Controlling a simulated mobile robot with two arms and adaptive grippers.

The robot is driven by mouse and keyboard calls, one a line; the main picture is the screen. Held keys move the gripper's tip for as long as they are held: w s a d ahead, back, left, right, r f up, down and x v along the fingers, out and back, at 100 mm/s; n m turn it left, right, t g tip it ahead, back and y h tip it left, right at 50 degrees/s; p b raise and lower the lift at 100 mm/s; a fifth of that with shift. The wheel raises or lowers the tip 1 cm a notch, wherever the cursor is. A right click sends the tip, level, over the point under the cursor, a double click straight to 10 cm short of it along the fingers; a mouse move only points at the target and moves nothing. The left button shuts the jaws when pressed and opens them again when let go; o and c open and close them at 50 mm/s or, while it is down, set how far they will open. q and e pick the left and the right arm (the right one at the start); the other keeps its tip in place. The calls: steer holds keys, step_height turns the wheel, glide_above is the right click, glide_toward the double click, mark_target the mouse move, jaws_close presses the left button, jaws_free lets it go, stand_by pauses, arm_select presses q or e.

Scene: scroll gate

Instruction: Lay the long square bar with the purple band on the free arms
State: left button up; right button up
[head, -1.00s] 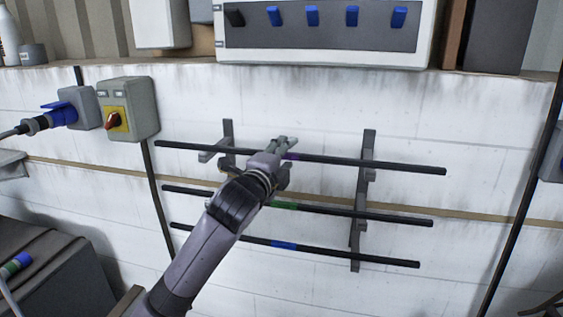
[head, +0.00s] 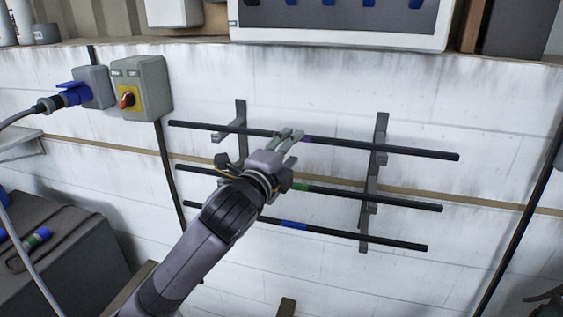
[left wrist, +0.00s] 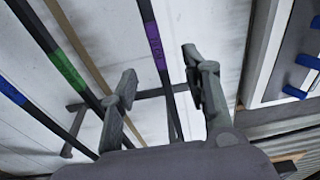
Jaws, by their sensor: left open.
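The long dark bar with the purple band (head: 420,152) lies across the top arms of the wall rack, at its left upright (head: 241,112) and right upright (head: 380,130). Its purple band (left wrist: 155,45) shows in the left wrist view. My left gripper (head: 293,134) is at this bar, just left of the band. In the left wrist view my left gripper (left wrist: 158,66) is open, with the bar running between its fingers and a gap on both sides. My right gripper is not in view.
Below, a bar with a green band (head: 400,203) and one with a blue band (head: 380,241) lie on lower arms. A switch box (head: 148,88) and a blue plug (head: 72,95) are at the left. A panel (head: 350,38) hangs above.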

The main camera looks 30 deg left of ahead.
arm_select(q)
steer(key=shift+s+d+p, duration=0.2)
steer(key=shift+s+d, duration=0.05)
steer(key=shift+s, duration=0.7)
steer(key=shift+s+d+p, duration=0.15)
steer(key=shift+s+d, duration=0.05)
steer(key=shift+s, duration=0.75)
steer(key=shift+s+d+p, duration=0.2)
steer(key=shift+s+d, duration=0.05)
steer(key=shift+s, duration=0.7)
